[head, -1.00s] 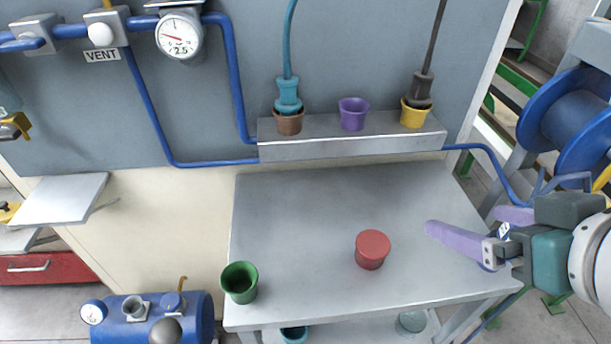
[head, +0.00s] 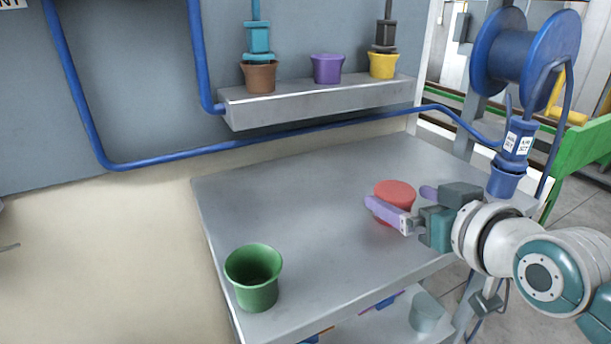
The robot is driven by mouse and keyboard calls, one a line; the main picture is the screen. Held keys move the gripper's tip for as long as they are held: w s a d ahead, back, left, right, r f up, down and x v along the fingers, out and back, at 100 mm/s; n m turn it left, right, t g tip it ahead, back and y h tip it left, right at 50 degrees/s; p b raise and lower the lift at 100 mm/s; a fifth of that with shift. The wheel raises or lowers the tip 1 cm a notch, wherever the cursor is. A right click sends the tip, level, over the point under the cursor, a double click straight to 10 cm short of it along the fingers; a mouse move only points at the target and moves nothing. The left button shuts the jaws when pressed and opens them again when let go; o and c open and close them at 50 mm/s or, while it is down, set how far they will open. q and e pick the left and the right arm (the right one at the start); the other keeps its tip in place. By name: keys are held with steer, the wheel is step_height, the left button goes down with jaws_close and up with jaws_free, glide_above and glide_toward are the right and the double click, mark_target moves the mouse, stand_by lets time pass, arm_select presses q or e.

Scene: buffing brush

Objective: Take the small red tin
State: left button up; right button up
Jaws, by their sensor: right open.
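The small red tin (head: 394,188) stands upright on the grey metal table, toward its right side. My right gripper (head: 397,198) is open at the tin, its lilac fingers pointing left. The near finger crosses in front of the tin and hides part of its lower side. The far finger shows at the tin's right edge. I cannot tell whether either finger touches it. My left gripper is not in view.
An empty green cup (head: 254,278) stands at the table's (head: 290,215) front left. A wall ledge (head: 320,102) behind holds brown (head: 260,78), purple (head: 327,69) and yellow (head: 383,66) cups. A blue hose reel (head: 500,50) stands at the right. The table's middle is clear.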

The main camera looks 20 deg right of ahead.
mark_target(384, 192)
steer(key=x, duration=0.1)
steer(key=b+x, duration=0.1)
steer(key=x, duration=0.2)
steer(key=shift+w+a+f, duration=0.1)
steer(key=shift+w+a, duration=0.1)
steer(key=shift+a, duration=0.15)
steer(key=shift+w+d+f+b, duration=0.1)
steer(key=shift+w+b, duration=0.2)
steer(key=shift+w, duration=0.2)
steer(key=c, duration=1.4)
